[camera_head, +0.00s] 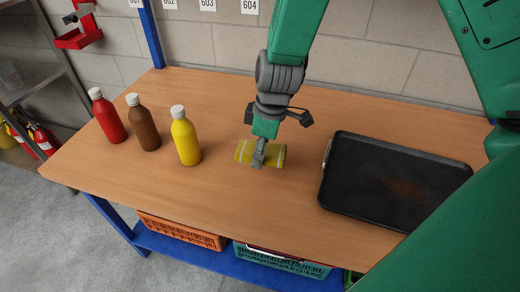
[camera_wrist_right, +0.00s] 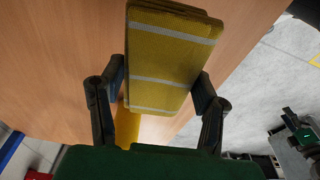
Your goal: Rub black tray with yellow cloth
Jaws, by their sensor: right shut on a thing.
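The yellow cloth (camera_head: 276,153) is folded, with pale stripes, at the middle of the wooden table. My right gripper (camera_head: 259,157) is shut on it. In the right wrist view the cloth (camera_wrist_right: 170,55) sits between the two dark fingers (camera_wrist_right: 160,92). Whether the cloth touches the table I cannot tell. The black tray (camera_head: 385,178) lies flat on the table to the right of the cloth, apart from it. A faint brownish stain (camera_head: 405,188) shows on its surface, and a metal handle (camera_head: 327,152) is on its left side. My left gripper is not in view.
Red (camera_head: 107,116), brown (camera_head: 142,124) and yellow (camera_head: 185,138) bottles stand upright on the table's left part. A block wall (camera_head: 385,50) is behind the table (camera_head: 240,210). Orange (camera_head: 180,231) and teal (camera_head: 280,262) crates sit below. The table front is clear.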

